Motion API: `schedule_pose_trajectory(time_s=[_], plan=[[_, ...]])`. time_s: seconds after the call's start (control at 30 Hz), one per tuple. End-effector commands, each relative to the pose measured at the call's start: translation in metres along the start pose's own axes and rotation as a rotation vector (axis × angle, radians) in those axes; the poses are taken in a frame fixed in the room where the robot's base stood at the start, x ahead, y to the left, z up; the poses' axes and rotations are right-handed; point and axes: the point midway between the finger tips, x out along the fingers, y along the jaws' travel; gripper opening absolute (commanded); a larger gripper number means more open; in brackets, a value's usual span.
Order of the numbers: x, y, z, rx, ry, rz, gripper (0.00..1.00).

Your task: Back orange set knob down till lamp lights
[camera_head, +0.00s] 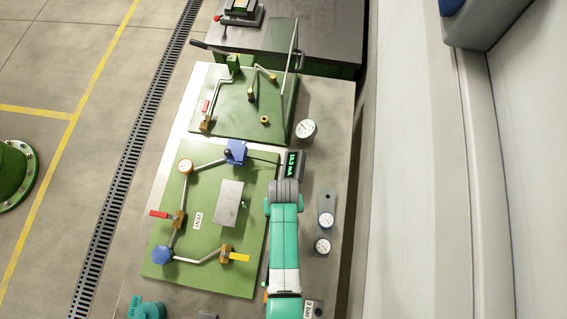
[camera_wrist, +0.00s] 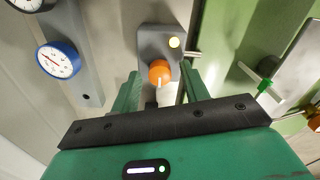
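The orange set knob (camera_wrist: 160,71) sits on a grey housing (camera_wrist: 152,42) in the wrist view, with a pale pointer or stub below it. A small round lamp (camera_wrist: 174,42) on the same housing looks pale yellow and bright. My gripper (camera_wrist: 160,88) has its two green fingers on either side of the knob, with a visible gap to each side, so it looks open. Contact with the knob is not visible. In the head view my gripper (camera_head: 284,190) hides the knob. A display unit (camera_head: 293,164) with green digits, too small to read surely, stands just beyond it.
A plate with two gauges (camera_head: 326,220) lies to the right of my arm; a blue-rimmed gauge (camera_wrist: 59,60) shows in the wrist view. A green board (camera_head: 205,275) with pipes, valves and a grey box (camera_head: 229,203) lies left. A round gauge (camera_head: 306,128) stands beyond.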

Motion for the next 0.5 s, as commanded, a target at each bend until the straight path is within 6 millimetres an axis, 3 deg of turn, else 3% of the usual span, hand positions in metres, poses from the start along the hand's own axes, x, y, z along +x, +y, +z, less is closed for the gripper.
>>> schedule_pose_trajectory(time_s=[0.27,0.5], plan=[[-0.001,0.000,0.000,0.001,0.000,0.000,0.46],[-0.044,0.000,0.000,0.000,0.002,0.000,0.46]])
